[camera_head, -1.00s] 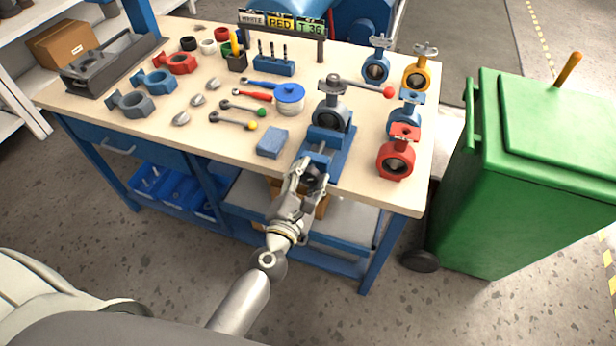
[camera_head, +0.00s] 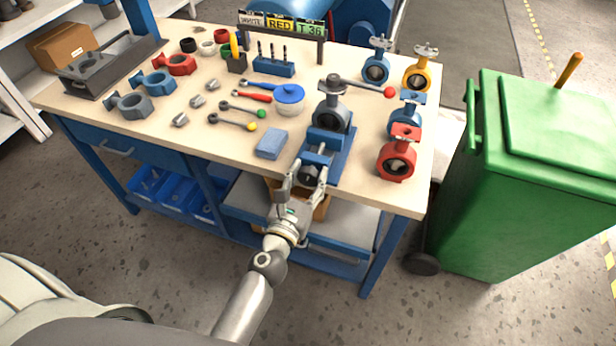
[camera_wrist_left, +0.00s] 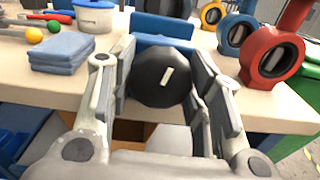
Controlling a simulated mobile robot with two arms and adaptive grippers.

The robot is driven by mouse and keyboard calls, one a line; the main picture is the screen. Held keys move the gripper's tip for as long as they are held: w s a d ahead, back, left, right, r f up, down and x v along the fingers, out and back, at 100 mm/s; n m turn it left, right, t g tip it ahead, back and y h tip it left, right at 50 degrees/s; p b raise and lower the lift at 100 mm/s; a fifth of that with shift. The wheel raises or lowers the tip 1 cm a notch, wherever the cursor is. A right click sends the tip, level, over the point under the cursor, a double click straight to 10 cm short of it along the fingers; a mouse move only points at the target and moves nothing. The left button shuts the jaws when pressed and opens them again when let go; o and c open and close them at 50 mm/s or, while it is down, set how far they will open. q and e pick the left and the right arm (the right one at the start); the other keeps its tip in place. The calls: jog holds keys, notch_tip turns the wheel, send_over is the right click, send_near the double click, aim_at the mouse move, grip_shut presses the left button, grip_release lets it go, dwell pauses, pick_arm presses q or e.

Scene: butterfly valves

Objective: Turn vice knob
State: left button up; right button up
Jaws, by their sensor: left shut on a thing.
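The blue vice (camera_head: 341,150) is fixed at the front edge of the workbench and holds a grey butterfly valve (camera_head: 331,118) upright. The vice's round dark knob (camera_head: 309,174) faces me at the front. In the left wrist view the knob (camera_wrist_left: 160,85) shows a pale bar mark, tilted slightly off upright. My left gripper (camera_head: 304,180) has its two fingers on either side of the knob and is shut on it. In the left wrist view the gripper's fingers (camera_wrist_left: 163,72) flank the knob left and right. My right gripper is not in view.
A blue block-like stack (camera_head: 271,144) lies left of the vice. A red valve (camera_head: 397,160) and other valves stand to its right. A lever with a red ball (camera_head: 389,92) sticks out from the grey valve. A green bin (camera_head: 540,150) stands right of the bench.

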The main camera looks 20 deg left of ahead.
pick_arm(q)
jog(key=shift+f, duration=0.15)
dwell(0.3)
jog(key=o, duration=1)
jog(key=s, duration=1.2)
jog(key=shift+a, duration=0.2)
